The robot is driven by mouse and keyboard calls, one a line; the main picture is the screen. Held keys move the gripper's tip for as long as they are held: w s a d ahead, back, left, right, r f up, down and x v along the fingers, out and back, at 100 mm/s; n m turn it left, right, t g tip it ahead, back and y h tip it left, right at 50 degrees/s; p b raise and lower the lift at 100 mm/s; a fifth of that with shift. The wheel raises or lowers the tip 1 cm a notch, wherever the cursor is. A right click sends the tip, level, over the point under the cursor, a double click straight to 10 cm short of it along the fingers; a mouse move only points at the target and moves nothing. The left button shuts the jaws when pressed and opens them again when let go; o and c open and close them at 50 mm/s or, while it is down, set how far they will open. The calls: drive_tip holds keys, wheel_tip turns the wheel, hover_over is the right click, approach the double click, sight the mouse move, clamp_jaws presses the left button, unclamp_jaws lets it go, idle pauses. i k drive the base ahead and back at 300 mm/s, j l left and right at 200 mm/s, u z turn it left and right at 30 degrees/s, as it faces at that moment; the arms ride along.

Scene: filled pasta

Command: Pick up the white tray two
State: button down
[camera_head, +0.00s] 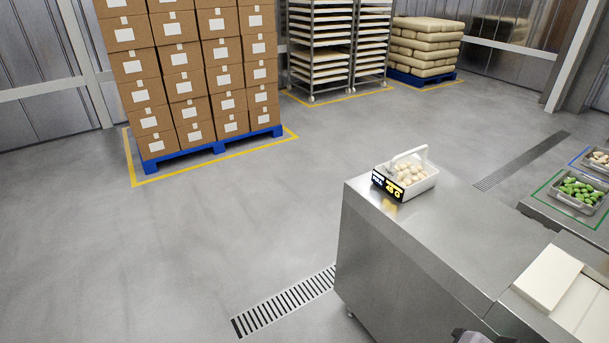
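My gripper does not show. A small dark part at the bottom edge may be my arm.
The steel counter (405,245) is bare around the tray. Metal trays with green pieces (580,189) and pale pieces (599,158) are at the right. Stacked cartons (190,75) stand far behind; the floor at left is clear.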

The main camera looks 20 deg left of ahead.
sight(406, 176)
drive_tip(key=u, duration=0.15)
drive_tip(key=i+j+z, duration=0.15)
drive_tip(key=i+j, duration=0.15)
drive_tip(key=i+j+z, duration=0.2)
drive_tip(key=i+j, duration=0.15)
drive_tip(key=i+j+z, duration=0.15)
drive_tip(key=i+j, duration=0.15)
drive_tip(key=i+j+z, duration=0.15)
drive_tip(key=j, duration=0.35)
drive_tip(key=i+j+z, duration=0.2)
drive_tip(key=i+j, duration=0.15)
drive_tip(key=j, duration=0.1)
